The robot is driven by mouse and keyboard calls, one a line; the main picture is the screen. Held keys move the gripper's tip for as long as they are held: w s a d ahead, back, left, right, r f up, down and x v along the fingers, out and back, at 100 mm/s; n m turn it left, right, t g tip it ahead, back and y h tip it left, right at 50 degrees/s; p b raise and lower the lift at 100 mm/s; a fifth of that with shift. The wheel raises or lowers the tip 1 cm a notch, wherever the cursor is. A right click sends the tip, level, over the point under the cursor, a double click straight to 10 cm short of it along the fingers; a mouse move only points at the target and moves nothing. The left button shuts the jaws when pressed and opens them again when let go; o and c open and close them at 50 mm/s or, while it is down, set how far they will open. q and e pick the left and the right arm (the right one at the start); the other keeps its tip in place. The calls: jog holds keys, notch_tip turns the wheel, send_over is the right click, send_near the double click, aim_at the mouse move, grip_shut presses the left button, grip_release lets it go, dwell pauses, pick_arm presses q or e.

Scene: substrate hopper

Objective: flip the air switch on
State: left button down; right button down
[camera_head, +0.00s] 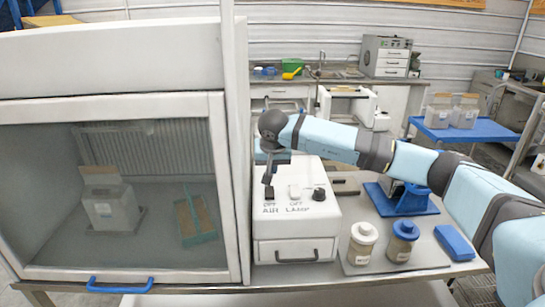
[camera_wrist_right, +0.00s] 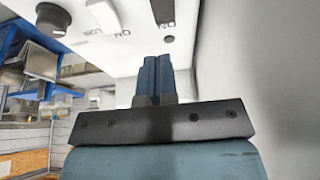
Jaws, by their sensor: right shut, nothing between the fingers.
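The control box (camera_head: 295,225) is white, with an AIR switch, a LAMP switch and a knob on its top panel. The dark AIR switch (camera_head: 269,193) is at the panel's left, partly hidden by my right gripper (camera_head: 268,180). It also shows at the top of the right wrist view (camera_wrist_right: 163,10). The white LAMP switch (camera_head: 295,191) is beside it. My right gripper is shut and empty, its fingers pointing down close to the AIR switch. In the wrist view the fingertips (camera_wrist_right: 154,60) appear apart from the switch. I cannot tell which way it is set. My left gripper is out of view.
A black knob (camera_head: 319,194) sits right of the LAMP switch. A glass-fronted cabinet (camera_head: 235,130) stands close on the left. Two lidded jars (camera_head: 362,240), a blue block (camera_head: 454,242) and a blue stand (camera_head: 405,203) are on the bench to the right.

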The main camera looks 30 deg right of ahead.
aim_at(272, 187)
jog(key=p+x, duration=0.1)
jog(key=x, duration=0.6)
jog(key=shift+p, duration=0.3)
jog(key=shift+w+d+f, duration=0.1)
jog(key=shift+f, duration=0.3)
jog(key=shift+w+d+f+g+y, duration=0.1)
jog(key=shift+w+f+g+y, duration=0.05)
jog(key=shift+f+g+y, duration=0.3)
jog(key=shift+r, duration=0.1)
